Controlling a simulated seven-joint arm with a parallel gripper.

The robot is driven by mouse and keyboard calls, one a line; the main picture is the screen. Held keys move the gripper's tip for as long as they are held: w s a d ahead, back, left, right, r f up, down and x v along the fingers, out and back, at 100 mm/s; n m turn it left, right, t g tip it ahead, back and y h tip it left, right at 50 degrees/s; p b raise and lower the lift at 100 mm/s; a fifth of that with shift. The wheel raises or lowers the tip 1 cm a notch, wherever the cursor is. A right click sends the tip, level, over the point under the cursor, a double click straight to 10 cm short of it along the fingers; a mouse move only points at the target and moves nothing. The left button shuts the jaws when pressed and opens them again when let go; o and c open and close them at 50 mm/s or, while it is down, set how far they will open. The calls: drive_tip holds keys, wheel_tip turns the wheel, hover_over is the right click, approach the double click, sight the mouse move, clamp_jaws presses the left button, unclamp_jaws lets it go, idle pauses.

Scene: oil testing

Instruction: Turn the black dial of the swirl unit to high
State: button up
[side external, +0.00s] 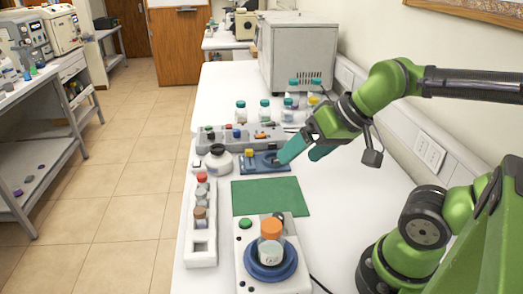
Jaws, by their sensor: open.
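The white unit (244,262) at the front, which looks like the swirl unit, has a blue round platform (254,276). A clear jar (271,250) with an orange cap (271,229) stands on the platform. A green round button (245,223) is at the unit's back left corner. A small dark part (279,215) shows behind the orange cap; it may be the black dial, but its setting cannot be read. My gripper (306,151) is open, with teal fingers pointing down-left. It is well behind the unit, above or beside the right end of a blue tray (259,169).
A green mat (287,196) lies between the blue tray and the unit. A white rack (202,247) with several capped vials stands at left. The tabletop right of the mat is clear.

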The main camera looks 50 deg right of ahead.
sight(278, 216)
drive_tip(key=shift+f, duration=0.1)
drive_tip(key=shift+c, duration=1.1)
drive_tip(key=shift+w+f, duration=0.15)
drive_tip(key=shift+f, duration=0.15)
drive_tip(key=shift+c, duration=1.1)
drive_tip(key=w+n+g, duration=0.1)
drive_tip(key=n, duration=0.1)
drive_tip(key=w+f+n+g, duration=0.1)
drive_tip(key=n, duration=0.1)
drive_tip(key=w+n+g+h, duration=0.1)
drive_tip(key=w+n+g, duration=0.1)
drive_tip(key=n, duration=0.1)
drive_tip(key=shift+a+f, duration=0.3)
drive_tip(key=shift+a, duration=0.1)
drive_tip(key=shift+c, duration=0.2)
drive_tip(key=f+n+g, duration=0.1)
drive_tip(key=f+n, duration=0.3)
drive_tip(key=f, duration=0.1)
drive_tip(key=f+n+g, duration=0.1)
drive_tip(key=f+n, duration=0.4)
drive_tip(key=f+n+g+h, duration=0.1)
drive_tip(key=f+n, duration=0.4)
drive_tip(key=f, duration=0.1)
drive_tip(key=shift+w+a+g, duration=0.25)
drive_tip(key=shift+w+g, duration=0.05)
clamp_jaws()
